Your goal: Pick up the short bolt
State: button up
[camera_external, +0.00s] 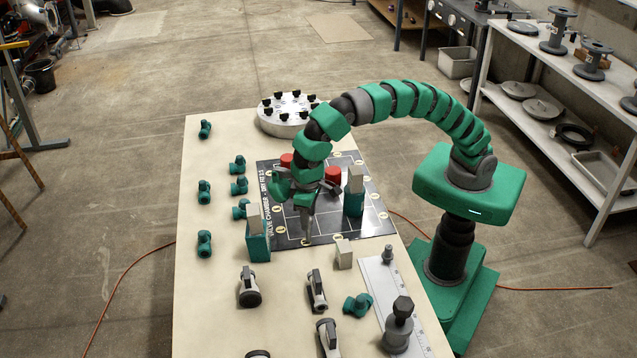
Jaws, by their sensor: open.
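A small grey bolt (387,253) stands upright on a pale ruler-marked plate (378,286) at the right edge of the table; it looks like the short bolt. A larger, dark-headed bolt (401,310) stands upright on a grey round base nearer the camera on the same plate. My gripper (306,232) is open and points down over the dark printed mat (345,228), to the left of the small bolt and apart from it. I cannot see anything held in it. The arm hides part of the mat.
Green blocks with pale tops (258,240) stand beside the gripper, and a small pale block (344,254) lies between it and the bolt. Green pipe fittings (204,192) and grey valves (249,287) are spread over the table. A round flange (288,120) sits at the back.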

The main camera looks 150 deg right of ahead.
aim_at(309, 240)
jog(key=f, duration=0.3)
jog(key=f+b, duration=0.1)
jog(key=shift+w+a+f, duration=0.2)
jog(key=shift+a+f, duration=0.05)
jog(key=shift+f, duration=0.1)
grip_shut()
